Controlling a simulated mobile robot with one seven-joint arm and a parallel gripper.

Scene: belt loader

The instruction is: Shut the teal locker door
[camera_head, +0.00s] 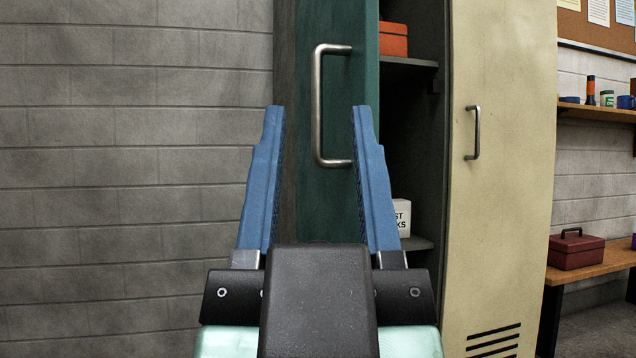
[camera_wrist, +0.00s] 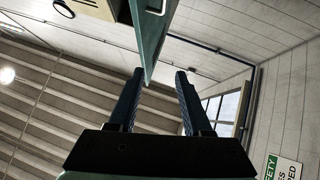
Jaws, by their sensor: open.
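The teal locker door (camera_head: 337,212) stands ajar, with a dark gap to its right showing the locker's inside. Its metal bar handle (camera_head: 318,105) is upright on the door's face. My gripper (camera_head: 318,108) is open, and in the head view its blue fingers appear on either side of the handle. I cannot tell how far the fingertips are from the door. In the wrist view the teal door (camera_wrist: 153,40) rises above my open gripper (camera_wrist: 160,72), with its edge between and beyond the fingertips. No object is held.
Inside the locker, an orange box (camera_head: 393,40) sits on the upper shelf and a white box (camera_head: 402,214) lower down. A cream locker door (camera_head: 505,170) is shut at the right. A bench (camera_head: 590,264) with a dark red box (camera_head: 577,250) stands further right. A block wall (camera_head: 120,160) fills the left.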

